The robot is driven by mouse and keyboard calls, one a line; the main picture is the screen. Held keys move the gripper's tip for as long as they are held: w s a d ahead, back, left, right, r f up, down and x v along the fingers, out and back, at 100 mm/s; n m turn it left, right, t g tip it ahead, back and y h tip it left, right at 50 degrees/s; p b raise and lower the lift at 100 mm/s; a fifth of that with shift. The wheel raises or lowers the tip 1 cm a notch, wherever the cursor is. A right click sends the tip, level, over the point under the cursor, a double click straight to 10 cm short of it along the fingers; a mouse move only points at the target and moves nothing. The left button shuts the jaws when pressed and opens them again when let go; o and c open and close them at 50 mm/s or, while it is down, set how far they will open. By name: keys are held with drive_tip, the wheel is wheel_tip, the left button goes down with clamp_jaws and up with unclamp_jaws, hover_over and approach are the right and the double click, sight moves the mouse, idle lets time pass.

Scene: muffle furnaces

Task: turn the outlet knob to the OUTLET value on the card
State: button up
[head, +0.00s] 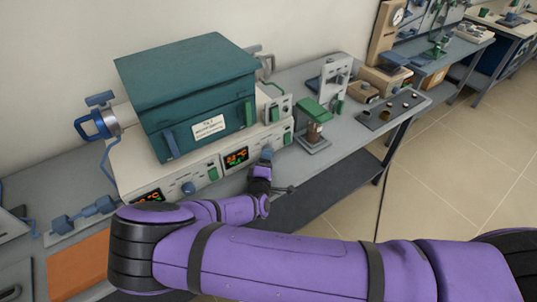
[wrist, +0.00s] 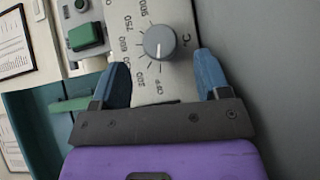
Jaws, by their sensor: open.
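In the wrist view a grey round knob (wrist: 159,42) with a white pointer line sits on a pale panel with a numbered °C scale around it. My gripper (wrist: 162,65) has blue fingers spread apart, one to each side of the panel below the knob; nothing is between them. In the head view my gripper (head: 264,162) is at the front of the right-hand control panel, where the arm hides part of it. No OUTLET marking is readable. A white card (head: 208,127) is on the teal furnace; its small print is not legible.
The teal furnace (head: 190,85) stands on a pale base with lit displays (head: 236,158) and a blue knob (head: 188,187). A green-topped device (head: 313,115) stands to the right on the grey bench (head: 345,133). In the wrist view a green switch (wrist: 84,37) is left of the knob.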

drive_tip(key=shift+x, duration=2.15)
drive_tip(key=c, duration=0.9)
